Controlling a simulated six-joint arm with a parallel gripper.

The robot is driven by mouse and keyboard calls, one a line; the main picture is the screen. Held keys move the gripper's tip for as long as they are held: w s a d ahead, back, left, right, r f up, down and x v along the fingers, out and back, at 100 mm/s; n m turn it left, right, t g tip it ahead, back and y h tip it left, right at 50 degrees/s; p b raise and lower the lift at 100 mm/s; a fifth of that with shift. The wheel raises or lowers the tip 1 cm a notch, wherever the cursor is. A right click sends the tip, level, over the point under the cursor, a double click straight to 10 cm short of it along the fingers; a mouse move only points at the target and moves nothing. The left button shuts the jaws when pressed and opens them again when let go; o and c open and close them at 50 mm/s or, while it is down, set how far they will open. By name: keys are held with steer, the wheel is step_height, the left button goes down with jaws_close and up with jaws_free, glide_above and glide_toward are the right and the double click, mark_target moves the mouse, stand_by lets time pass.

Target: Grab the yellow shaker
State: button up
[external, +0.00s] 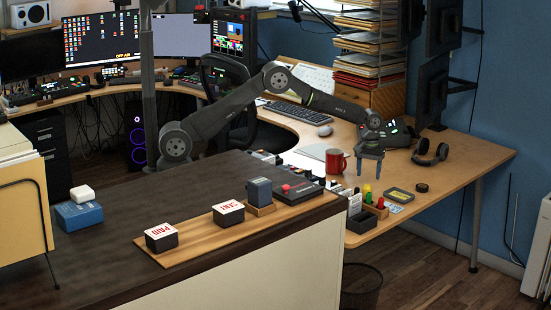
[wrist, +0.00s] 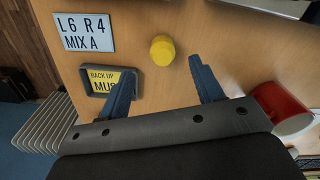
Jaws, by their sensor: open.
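The yellow shaker (wrist: 162,50) shows in the wrist view as a small round yellow shape on the wooden desk. It lies just beyond the fingertips, between their lines. In the external view a small yellow top (external: 367,188) beside the red mug appears to be the same shaker. My gripper (wrist: 162,68) is open and empty, with one finger to each side. In the external view my gripper (external: 370,172) points down above the desk, close to the shaker. I cannot tell the exact height gap.
A red mug (wrist: 282,108) stands right of the fingers in the wrist view. A yellow sign (wrist: 106,80) sits by the left finger, with a white card (wrist: 84,33) near it. Headphones (external: 430,152) and a black puck (external: 422,187) lie on the desk to the right.

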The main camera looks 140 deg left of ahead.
mark_target(368, 185)
step_height(368, 185, down, 3)
steer(key=shift+r, duration=0.1)
steer(key=shift+s+a+f, duration=0.15)
steer(key=shift+f, duration=1.2)
steer(key=shift+s+a+f, duration=0.1)
steer(key=shift+a+f, duration=0.05)
steer(key=shift+f, duration=1.2)
steer(key=c, duration=1.1)
steer(key=shift+o, duration=0.2)
steer(key=shift+r, duration=0.1)
